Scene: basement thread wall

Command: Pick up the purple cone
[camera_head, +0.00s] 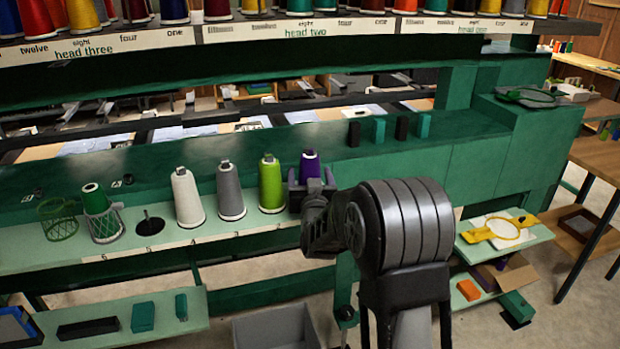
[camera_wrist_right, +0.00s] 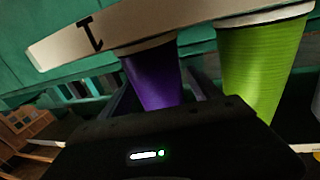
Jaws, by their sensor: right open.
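The purple cone (camera_head: 310,162) stands upright at the right end of the row on the green shelf. Its lower part is hidden behind my right gripper (camera_head: 311,187) in the head view. In the right wrist view, which looks upside down, the purple cone (camera_wrist_right: 153,80) sits between the two dark fingers of my right gripper (camera_wrist_right: 158,95). The fingers are open, one on each side of the cone. I cannot tell whether either finger touches it. My left gripper is in neither view.
A lime green cone (camera_head: 270,184) stands close on the left, also large in the right wrist view (camera_wrist_right: 262,65). Grey (camera_head: 230,190) and white (camera_head: 187,197) cones follow further left. Small dark and teal blocks (camera_head: 379,130) sit on the ledge behind. A grey bin (camera_head: 277,328) is below.

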